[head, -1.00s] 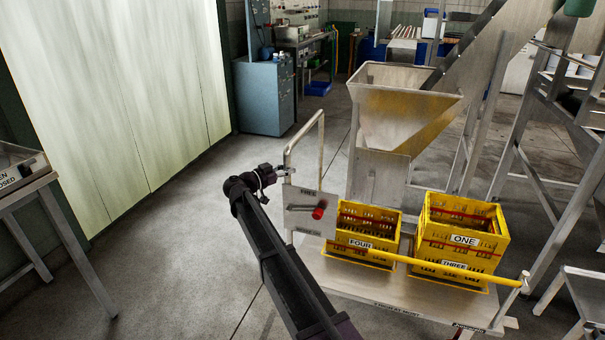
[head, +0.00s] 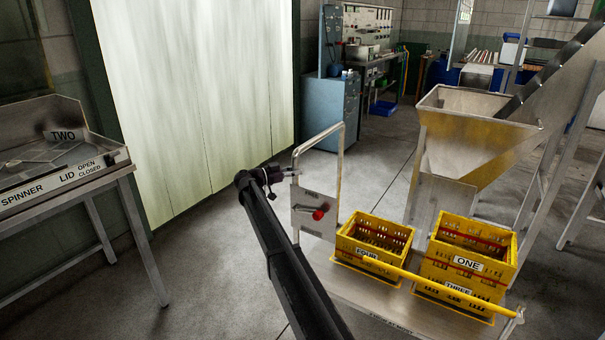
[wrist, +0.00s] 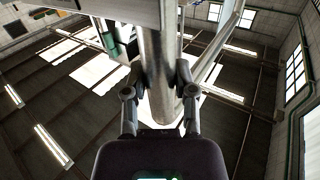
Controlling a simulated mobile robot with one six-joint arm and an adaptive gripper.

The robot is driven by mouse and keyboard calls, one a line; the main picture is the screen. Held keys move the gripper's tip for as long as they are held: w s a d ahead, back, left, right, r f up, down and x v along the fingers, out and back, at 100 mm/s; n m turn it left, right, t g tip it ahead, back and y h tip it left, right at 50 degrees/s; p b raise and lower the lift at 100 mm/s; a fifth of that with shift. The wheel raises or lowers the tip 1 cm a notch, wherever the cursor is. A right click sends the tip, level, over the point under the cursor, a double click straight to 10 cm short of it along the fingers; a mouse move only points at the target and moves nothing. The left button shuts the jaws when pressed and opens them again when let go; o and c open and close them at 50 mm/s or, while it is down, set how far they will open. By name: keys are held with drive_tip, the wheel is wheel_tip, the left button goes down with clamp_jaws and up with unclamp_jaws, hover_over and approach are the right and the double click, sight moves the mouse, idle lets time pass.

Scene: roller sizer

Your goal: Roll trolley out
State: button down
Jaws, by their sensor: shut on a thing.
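The trolley (head: 365,300) is a flat metal cart with an upright tubular handle (head: 341,150) at its left end and a yellow bar along its near side. A plate with a red knob (head: 318,215) sits on the handle frame. Yellow crates stand on the deck: one labelled FOUR (head: 385,239), and a stack labelled ONE (head: 468,262) and THREE (head: 458,289). My gripper (head: 292,172) is at the left upright of the handle. In the wrist view, my gripper (wrist: 160,85) is shut around the handle tube (wrist: 158,60), one finger on each side.
A metal hopper (head: 460,140) stands behind the trolley, with a sloping conveyor at right. A spinner table labelled TWO (head: 75,185) stands at left. A pale strip curtain (head: 200,100) and blue cabinet (head: 335,110) are behind. Floor (head: 210,270) between table and trolley is clear.

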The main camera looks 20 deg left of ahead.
drive_tip(key=shift+w+a, duration=0.1)
drive_tip(key=shift+w, duration=0.05)
drive_tip(key=shift+c, duration=2)
unclamp_jaws()
drive_tip(key=v, duration=1.2)
